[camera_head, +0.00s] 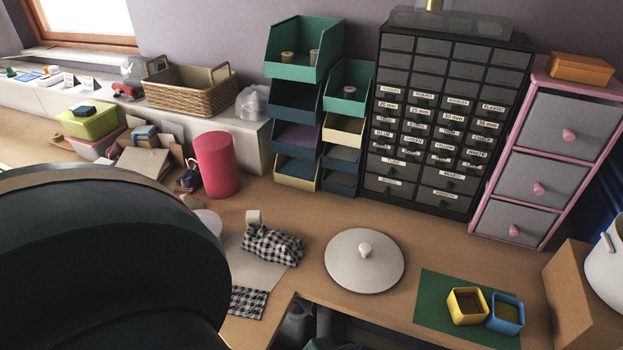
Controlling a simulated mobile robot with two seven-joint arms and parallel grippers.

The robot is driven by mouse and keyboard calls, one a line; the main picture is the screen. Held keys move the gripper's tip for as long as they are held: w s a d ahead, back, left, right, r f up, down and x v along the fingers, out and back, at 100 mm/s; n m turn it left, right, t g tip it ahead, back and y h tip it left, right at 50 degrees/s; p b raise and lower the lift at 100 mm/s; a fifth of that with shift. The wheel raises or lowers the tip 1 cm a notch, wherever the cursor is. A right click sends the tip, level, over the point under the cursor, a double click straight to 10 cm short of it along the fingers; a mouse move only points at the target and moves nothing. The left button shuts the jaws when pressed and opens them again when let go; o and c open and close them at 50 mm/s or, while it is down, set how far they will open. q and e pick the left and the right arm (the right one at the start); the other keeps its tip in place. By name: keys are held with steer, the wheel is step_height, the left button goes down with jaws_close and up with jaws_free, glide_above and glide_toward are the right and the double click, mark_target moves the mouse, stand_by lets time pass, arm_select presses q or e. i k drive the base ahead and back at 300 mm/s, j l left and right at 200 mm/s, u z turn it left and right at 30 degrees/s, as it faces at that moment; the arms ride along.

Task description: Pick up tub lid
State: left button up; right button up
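The tub lid (345,273) is a round, pale grey-white disc with a small knob in its middle. It lies flat on the wooden desk, knob up, near the desk's front edge. Nothing touches it. A white tub (609,262) with a handle is partly cut off at the right edge, beside or on a cardboard box; I cannot tell its exact support. A large dark part of my own arm fills the lower left. Neither of my grippers shows.
A checked cloth (272,247) lies left of the lid. A green mat (432,306) with a yellow box (467,306) and a blue box (506,314) is to its right. Drawer cabinets (440,120) and stacked bins (300,130) stand behind. A cardboard box (575,300) is at right.

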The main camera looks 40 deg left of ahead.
mark_target(363, 261)
steer(key=u, duration=0.95)
steer(key=z, duration=1.5)
steer(key=u, duration=1.5)
